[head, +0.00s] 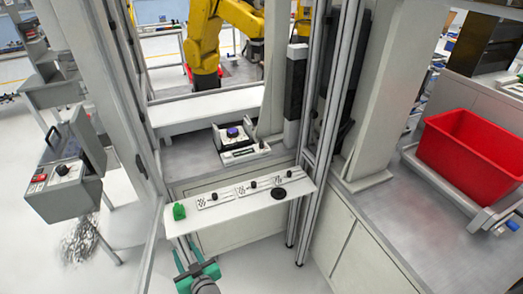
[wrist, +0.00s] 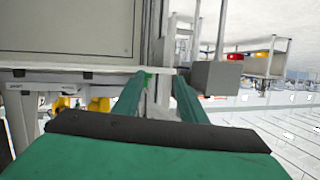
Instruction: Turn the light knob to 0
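A white shelf (head: 232,222) in the head view carries several black knobs on pale marked plates, among them a left knob (head: 215,195), a middle knob (head: 253,184) and a right knob (head: 281,193) on a dark round base. I cannot tell which is the light knob, and their settings are too small to read. My gripper (head: 185,252) is green, open and empty, in front of the shelf's left end and apart from the knobs. In the wrist view my gripper (wrist: 160,90) shows two separated fingers; no knob is clear there.
A grey control box (head: 65,180) with a black knob and red button stands left. A blue-topped device (head: 233,134) is behind the shelf. Metal posts (head: 325,120) and a red bin (head: 470,150) are right.

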